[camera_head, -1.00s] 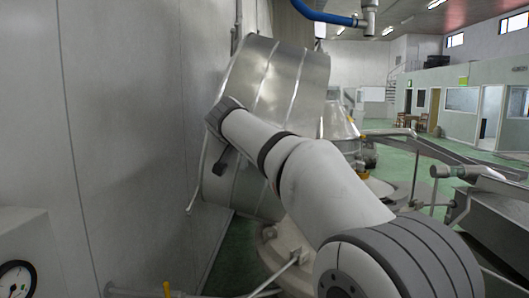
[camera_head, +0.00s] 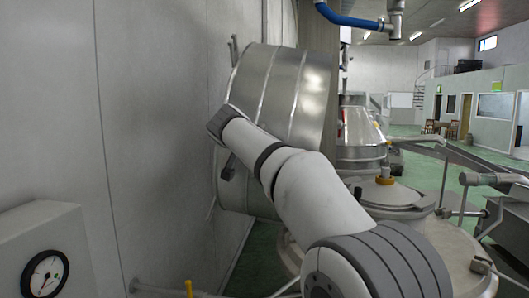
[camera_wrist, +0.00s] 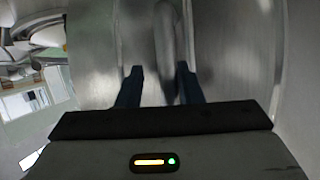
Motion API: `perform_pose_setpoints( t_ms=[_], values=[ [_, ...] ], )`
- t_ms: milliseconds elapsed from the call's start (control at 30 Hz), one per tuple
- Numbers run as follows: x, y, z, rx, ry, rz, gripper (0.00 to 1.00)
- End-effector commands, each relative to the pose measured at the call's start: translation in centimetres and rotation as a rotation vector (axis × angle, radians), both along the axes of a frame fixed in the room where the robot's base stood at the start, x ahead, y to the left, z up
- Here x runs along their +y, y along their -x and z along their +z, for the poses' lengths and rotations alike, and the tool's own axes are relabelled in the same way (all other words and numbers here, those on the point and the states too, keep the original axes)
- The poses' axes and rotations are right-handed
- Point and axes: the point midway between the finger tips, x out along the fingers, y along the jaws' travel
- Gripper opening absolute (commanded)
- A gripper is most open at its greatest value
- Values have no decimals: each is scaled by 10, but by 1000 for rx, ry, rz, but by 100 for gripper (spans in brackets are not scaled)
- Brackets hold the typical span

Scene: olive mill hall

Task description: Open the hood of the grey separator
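The grey separator's hood (camera_head: 285,90) is a large shiny metal drum with raised bands. It stands tipped up on its side near the wall, clear of the round pale separator body (camera_head: 450,255) at the lower right. My gripper (camera_head: 228,170) is at the left side of the hood, low down, partly hidden by my wrist. In the wrist view, two dark blue fingers (camera_wrist: 158,82) stand apart, facing the hood's metal surface (camera_wrist: 225,45). A pale rounded vertical shape shows beyond them; I cannot tell whether it is a bar or a reflection. No grip is visible.
A grey wall (camera_head: 155,130) runs close along the left. A box with a pressure gauge (camera_head: 45,273) is at the lower left. A second machine with a conical metal top (camera_head: 360,140) stands behind. A blue pipe (camera_head: 340,15) hangs overhead. Metal troughs are at the right.

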Motion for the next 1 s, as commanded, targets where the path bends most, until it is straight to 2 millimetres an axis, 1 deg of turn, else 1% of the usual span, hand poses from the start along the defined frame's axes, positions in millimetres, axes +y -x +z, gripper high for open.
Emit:
perform_pose_setpoints(
  t_ms=[667, 767, 1000],
  values=[
    [-1, 2, 2, -3, 0, 0, 38],
    [2, 11, 5, -4, -1, 1, 38],
    [11, 49, 21, -4, -1, 3, 38]
  ],
)
